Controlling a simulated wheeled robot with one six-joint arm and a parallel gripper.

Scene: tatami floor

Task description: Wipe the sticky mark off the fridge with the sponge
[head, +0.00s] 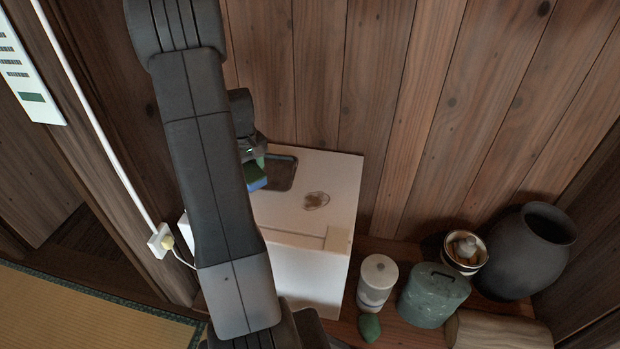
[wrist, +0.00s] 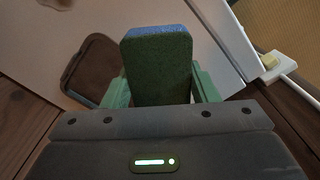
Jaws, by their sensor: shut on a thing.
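The fridge (head: 285,225) is a low white box against the plank wall, its pale top facing up. A brown sticky mark (head: 316,200) is on the right part of its top; a dark patch at the top edge of the wrist view (wrist: 57,3) looks like the same mark. My gripper (head: 254,164) is shut on the sponge (head: 256,179), over the left side of the fridge top, left of the mark. In the wrist view the sponge (wrist: 157,68) is green with a blue layer, between the green fingers. Whether it touches the fridge is unclear.
A dark rounded tray (head: 281,173) lies on the fridge top beside the sponge. Right of the fridge stand a white canister (head: 377,281), a green lidded pot (head: 433,295), a bowl (head: 465,252) and a black jar (head: 528,250). A cord runs to a wall socket (head: 160,241) at left.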

